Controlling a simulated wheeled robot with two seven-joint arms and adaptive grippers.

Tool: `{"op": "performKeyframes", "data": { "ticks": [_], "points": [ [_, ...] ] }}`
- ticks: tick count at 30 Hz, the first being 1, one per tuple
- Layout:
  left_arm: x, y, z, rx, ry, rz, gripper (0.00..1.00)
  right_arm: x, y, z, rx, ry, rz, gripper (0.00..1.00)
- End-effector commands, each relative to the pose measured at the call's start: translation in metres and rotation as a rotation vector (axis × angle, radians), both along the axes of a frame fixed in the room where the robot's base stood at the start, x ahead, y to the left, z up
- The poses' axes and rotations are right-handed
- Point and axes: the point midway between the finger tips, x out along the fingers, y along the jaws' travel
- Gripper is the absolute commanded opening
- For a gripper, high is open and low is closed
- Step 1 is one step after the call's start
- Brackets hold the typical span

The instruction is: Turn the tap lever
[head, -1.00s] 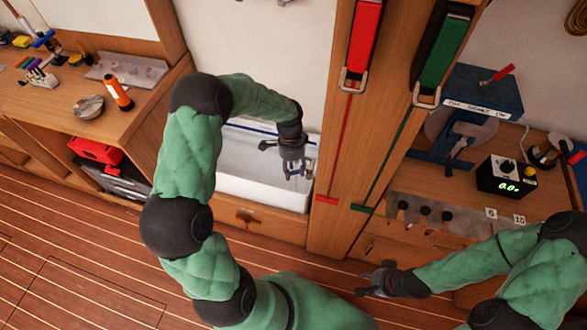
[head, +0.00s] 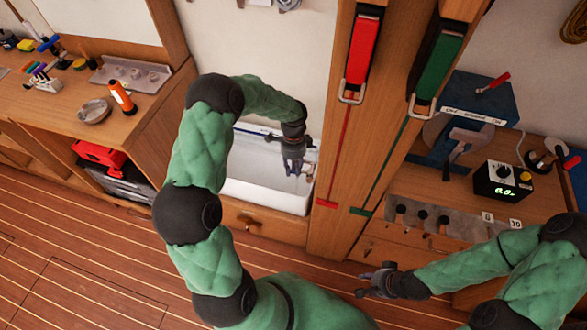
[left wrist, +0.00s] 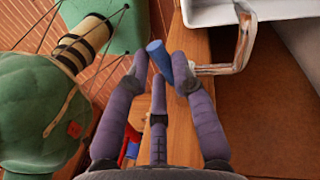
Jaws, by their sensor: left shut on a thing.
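The tap stands at the rim of the white sink (left wrist: 275,10). Its metal spout (left wrist: 243,48) shows in the left wrist view, with the blue tap lever (left wrist: 158,58) to the left of it. My left gripper (left wrist: 165,75) is shut on the lever, its purple-grey fingers on both sides of it; the lever's blue end sticks out past them. In the head view my left gripper (head: 296,168) is over the sink basin (head: 262,190), and the lever is too small to make out. My right gripper (head: 366,284) is low at the right, empty and apparently open, away from the tap.
A wooden post (head: 338,205) with red and green straps stands right of the sink. The right bench holds a blue box (head: 482,98) and a meter (head: 503,181). The left bench holds an orange torch (head: 122,97) and a dish (head: 94,111). The floor is clear.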

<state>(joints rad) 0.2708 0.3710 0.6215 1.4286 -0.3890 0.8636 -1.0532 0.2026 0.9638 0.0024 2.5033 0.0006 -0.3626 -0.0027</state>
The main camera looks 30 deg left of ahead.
Motion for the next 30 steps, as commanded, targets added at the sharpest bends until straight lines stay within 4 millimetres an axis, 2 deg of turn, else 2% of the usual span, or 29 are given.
{"op": "performKeyframes", "data": {
  "ticks": [12, 29, 30],
  "points": [
    [0.013, 0.005, 0.001, 0.001, -0.002, -0.221, 0.0, 0.0, 0.0, 0.012, 0.0, 0.0, 0.0, 0.4],
    [0.016, 0.006, 0.001, 0.001, -0.004, -0.264, 0.0, 0.0, 0.0, 0.014, 0.0, 0.0, 0.0, 0.4],
    [0.016, 0.006, 0.001, 0.001, -0.004, -0.264, 0.27, 0.0, 0.0, 0.014, 0.0, 0.0, 0.0, 0.4]
  ]
}}
